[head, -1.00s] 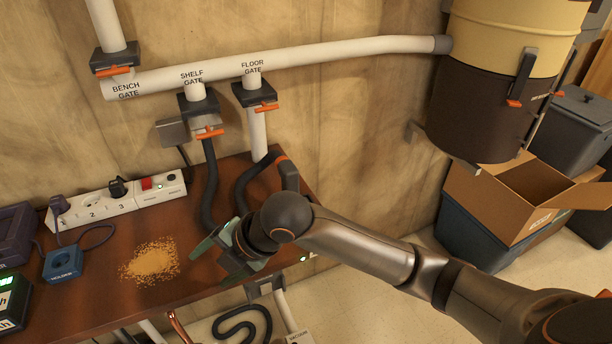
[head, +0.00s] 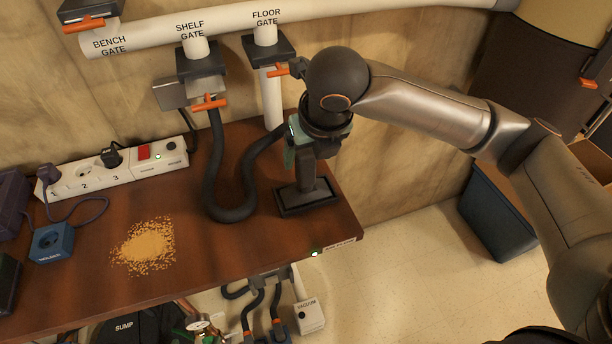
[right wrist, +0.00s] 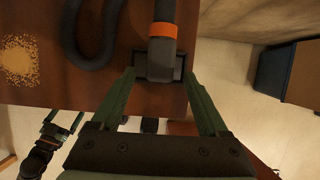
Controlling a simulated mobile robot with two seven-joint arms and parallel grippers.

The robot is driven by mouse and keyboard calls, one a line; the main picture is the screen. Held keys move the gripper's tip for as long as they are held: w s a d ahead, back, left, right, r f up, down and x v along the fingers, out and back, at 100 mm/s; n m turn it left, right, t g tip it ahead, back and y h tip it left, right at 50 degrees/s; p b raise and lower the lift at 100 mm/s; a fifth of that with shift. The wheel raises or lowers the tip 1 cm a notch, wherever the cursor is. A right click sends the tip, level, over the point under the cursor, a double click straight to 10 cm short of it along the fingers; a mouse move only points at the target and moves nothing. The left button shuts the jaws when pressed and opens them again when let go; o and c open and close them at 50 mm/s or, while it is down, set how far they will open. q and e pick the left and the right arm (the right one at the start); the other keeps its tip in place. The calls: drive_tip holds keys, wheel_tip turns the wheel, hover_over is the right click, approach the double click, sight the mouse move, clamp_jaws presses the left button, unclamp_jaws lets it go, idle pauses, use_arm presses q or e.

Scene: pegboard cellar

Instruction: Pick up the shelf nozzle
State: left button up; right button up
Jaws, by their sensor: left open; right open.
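The shelf nozzle (right wrist: 161,54) is a dark tube with an orange band, in the right wrist view at top centre. It stands over a dark rectangular base (head: 308,207) near the table's right end. The black hose (head: 214,170) from the shelf gate loops over the table toward it. My right gripper (right wrist: 160,75) is open, its green fingers reaching toward the nozzle from either side with nothing held. In the head view my right gripper (head: 292,148) hides much of the nozzle. My left gripper (right wrist: 63,121) shows open and empty at lower left of the wrist view.
The brown table (head: 205,245) holds a pile of sawdust (head: 145,247), a white power strip (head: 115,168) and a blue socket box (head: 52,243). The shelf gate (head: 201,62) and floor gate (head: 268,48) are above. A vacuum box (head: 309,316) is below the table.

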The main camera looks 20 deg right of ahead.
drive_tip(key=x, duration=0.7)
drive_tip(key=shift+w+f, duration=0.25)
drive_tip(key=shift+w, duration=0.2)
clamp_jaws()
drive_tip(key=shift+r, duration=0.1)
idle(0.9)
